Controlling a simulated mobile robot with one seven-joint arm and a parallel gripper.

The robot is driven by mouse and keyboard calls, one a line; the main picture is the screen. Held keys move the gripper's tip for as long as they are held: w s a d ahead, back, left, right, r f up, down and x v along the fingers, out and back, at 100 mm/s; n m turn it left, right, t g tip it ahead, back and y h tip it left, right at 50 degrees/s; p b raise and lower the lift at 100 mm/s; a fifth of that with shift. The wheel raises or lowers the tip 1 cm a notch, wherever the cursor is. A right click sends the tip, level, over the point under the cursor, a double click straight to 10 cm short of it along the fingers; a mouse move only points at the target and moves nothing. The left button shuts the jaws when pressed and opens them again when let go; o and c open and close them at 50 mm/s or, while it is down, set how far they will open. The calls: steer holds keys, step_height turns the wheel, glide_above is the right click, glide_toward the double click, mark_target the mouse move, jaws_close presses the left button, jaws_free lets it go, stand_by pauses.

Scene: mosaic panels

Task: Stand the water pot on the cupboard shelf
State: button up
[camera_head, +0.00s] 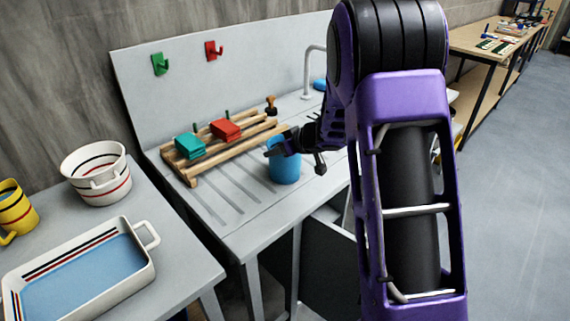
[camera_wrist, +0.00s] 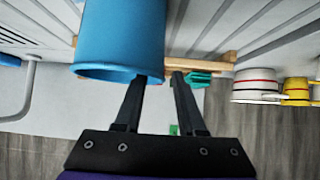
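A blue cylindrical pot (camera_head: 284,168), which I take to be the water pot, stands on the grey ribbed draining counter. It fills the upper left of the wrist view (camera_wrist: 119,38). My gripper (camera_head: 283,145) is at the top of the pot. In the wrist view my two fingers (camera_wrist: 160,77) are apart, with a gap between the tips. The left fingertip overlaps the pot's rim; the right one is just right of its wall. I cannot tell whether the fingers touch it. No cupboard shelf can be made out clearly.
A wooden rack (camera_head: 190,176) with green and red blocks stands left of the pot. A tap (camera_head: 308,70) rises behind. The left table holds a striped white pot (camera_head: 97,178), a yellow mug (camera_head: 14,208) and a striped tray (camera_head: 145,268). A dark panel (camera_head: 325,262) is below the counter.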

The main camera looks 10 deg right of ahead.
jaws_close()
stand_by(1.5)
